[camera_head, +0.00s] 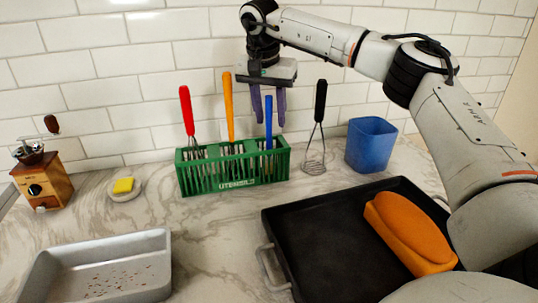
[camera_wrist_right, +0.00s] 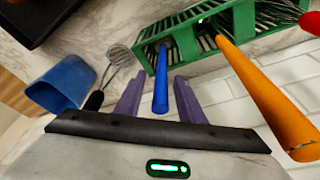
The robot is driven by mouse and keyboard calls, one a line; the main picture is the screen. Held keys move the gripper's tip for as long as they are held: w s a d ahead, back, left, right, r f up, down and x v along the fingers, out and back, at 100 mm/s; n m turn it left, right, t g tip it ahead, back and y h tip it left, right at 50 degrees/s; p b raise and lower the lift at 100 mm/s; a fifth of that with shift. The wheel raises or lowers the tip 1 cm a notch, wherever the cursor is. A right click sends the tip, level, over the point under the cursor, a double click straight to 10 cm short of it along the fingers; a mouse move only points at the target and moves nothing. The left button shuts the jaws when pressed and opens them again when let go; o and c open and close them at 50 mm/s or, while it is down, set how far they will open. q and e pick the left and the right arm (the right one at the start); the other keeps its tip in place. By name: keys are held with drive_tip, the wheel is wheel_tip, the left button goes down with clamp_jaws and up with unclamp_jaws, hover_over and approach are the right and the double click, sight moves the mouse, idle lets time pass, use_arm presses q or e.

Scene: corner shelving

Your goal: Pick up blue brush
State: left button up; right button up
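The blue brush (camera_head: 268,120) stands upright in the green utensil rack (camera_head: 233,184), in its right part. Only its blue handle shows clearly; its lower end is hidden among the rack's bars. My right gripper (camera_head: 269,122) points down from above, its two purple fingers open. In the right wrist view, the blue handle (camera_wrist_right: 161,85) lies between the open fingers (camera_wrist_right: 160,78), with gaps showing on both sides. The rack (camera_wrist_right: 190,42) shows beyond the fingertips. My left gripper is not in view.
Red-handled (camera_head: 187,108) and orange-handled (camera_head: 229,105) utensils stand in the rack. A black-handled masher (camera_head: 319,115) and blue cup (camera_head: 371,146) are to the right. A black tray (camera_head: 325,240) holds an orange object (camera_head: 410,233). A grey pan (camera_head: 60,272) is front left. Tiled wall behind.

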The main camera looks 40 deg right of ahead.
drive_tip(key=shift+w+d+f, duration=0.1)
drive_tip(key=shift+f, duration=0.4)
clamp_jaws()
drive_tip(key=shift+r, duration=0.2)
